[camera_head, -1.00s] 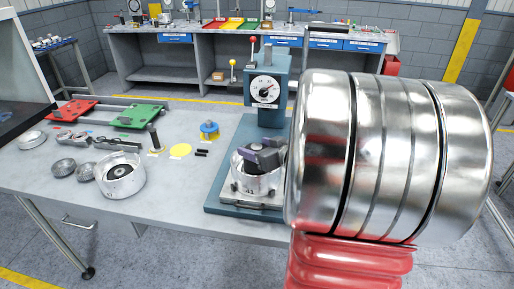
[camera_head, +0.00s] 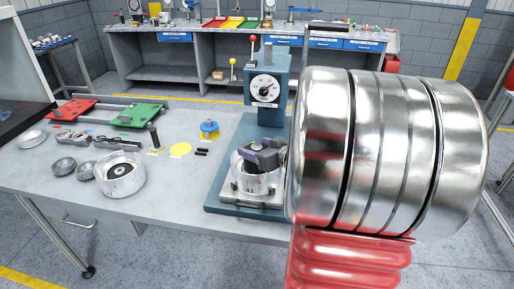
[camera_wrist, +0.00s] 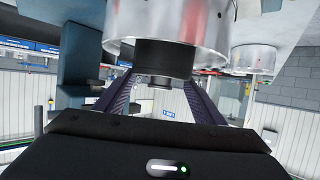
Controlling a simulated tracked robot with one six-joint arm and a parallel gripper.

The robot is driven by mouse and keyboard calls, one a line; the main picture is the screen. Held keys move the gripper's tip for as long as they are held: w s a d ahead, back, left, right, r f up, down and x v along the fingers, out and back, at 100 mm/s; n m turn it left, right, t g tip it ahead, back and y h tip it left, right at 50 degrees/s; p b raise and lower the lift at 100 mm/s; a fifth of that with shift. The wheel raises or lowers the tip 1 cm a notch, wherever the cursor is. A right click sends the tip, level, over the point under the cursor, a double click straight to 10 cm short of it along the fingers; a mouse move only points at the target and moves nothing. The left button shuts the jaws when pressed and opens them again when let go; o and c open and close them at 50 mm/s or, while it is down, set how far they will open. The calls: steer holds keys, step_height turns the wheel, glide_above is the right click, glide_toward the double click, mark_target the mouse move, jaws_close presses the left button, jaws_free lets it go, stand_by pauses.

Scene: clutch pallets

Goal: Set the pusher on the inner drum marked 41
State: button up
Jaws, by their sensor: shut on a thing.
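My gripper (camera_head: 264,159) is over a silver drum (camera_head: 256,184) seated on the base of the blue press. In the wrist view, my gripper's fingers (camera_wrist: 160,80) flank a black cylindrical piece, the pusher (camera_wrist: 163,58), and are shut on it. The pusher lines up with the silver drum (camera_wrist: 170,25); I cannot tell if they touch. A second silver drum (camera_head: 121,181) with a dark centre stands on the bench at left. The numbers on both drums are too small to read surely.
The blue press (camera_head: 267,85) with a dial rises right behind my gripper. A yellow disc (camera_head: 180,150), a blue-and-yellow part (camera_head: 209,130), a dark upright post (camera_head: 155,138) and small metal rings (camera_head: 62,167) lie left. My arm covers the right side.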

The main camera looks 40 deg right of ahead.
steer(key=o, duration=1.5)
steer(key=shift+r, duration=4.5)
